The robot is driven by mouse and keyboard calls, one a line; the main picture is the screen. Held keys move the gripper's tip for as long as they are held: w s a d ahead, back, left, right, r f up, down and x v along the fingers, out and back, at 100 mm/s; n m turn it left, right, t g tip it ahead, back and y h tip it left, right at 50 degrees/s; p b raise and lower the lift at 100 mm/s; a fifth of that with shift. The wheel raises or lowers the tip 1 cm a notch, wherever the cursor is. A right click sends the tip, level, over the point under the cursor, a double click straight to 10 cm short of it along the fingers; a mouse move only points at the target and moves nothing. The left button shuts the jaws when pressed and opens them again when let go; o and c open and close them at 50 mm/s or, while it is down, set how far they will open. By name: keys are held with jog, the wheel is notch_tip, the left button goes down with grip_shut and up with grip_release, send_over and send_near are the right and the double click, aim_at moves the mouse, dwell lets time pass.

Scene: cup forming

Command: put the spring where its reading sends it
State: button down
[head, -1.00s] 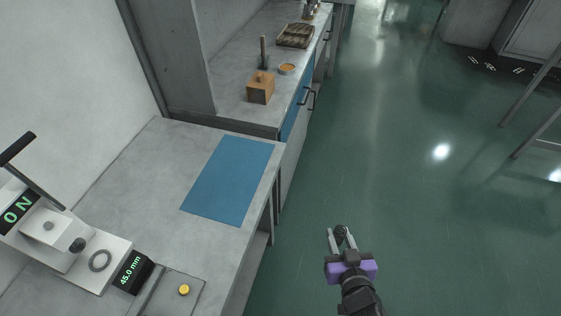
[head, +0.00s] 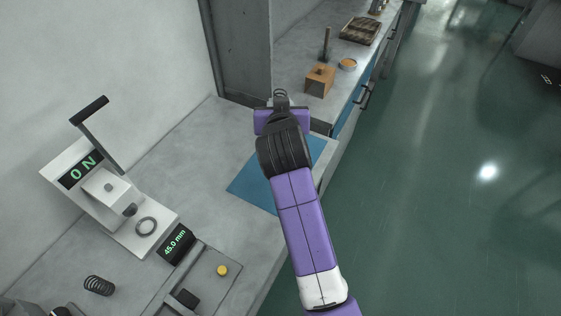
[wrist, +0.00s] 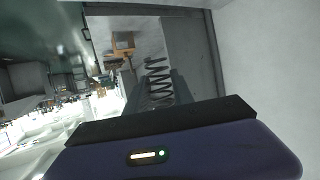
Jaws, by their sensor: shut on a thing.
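My gripper (head: 281,103) is shut on a dark coil spring (head: 280,93), held above the far end of the bench, beyond the blue mat (head: 248,186). In the wrist view the spring (wrist: 157,85) stands out between the fingers (wrist: 160,92). A spring tester (head: 150,205) with a lever stands at the left; its display (head: 81,168) reads 0 N. A metal ring (head: 146,226) lies on its base. A second display (head: 175,243) reads 45.0 mm. Another dark spring (head: 99,285) is at the lower left. My arm hides part of the mat.
A back counter holds a wooden block (head: 319,82), a small round dish (head: 348,64), an upright dark post (head: 325,48) and a brown slatted tray (head: 361,30). A yellow button (head: 222,270) is on the near bench. The green floor (head: 440,200) at right is open.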

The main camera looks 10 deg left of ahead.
notch_tip(320, 180, down, 15)
jog(key=shift+r, duration=0.1)
jog(key=shift+f, duration=2.35)
jog(key=shift+f+b, duration=0.15)
jog(key=shift+b, duration=0.2)
jog(key=c, duration=1.1)
grip_release()
jog(key=shift+r, duration=0.2)
jog(key=v, duration=1.2)
jog(key=shift+p, duration=0.3)
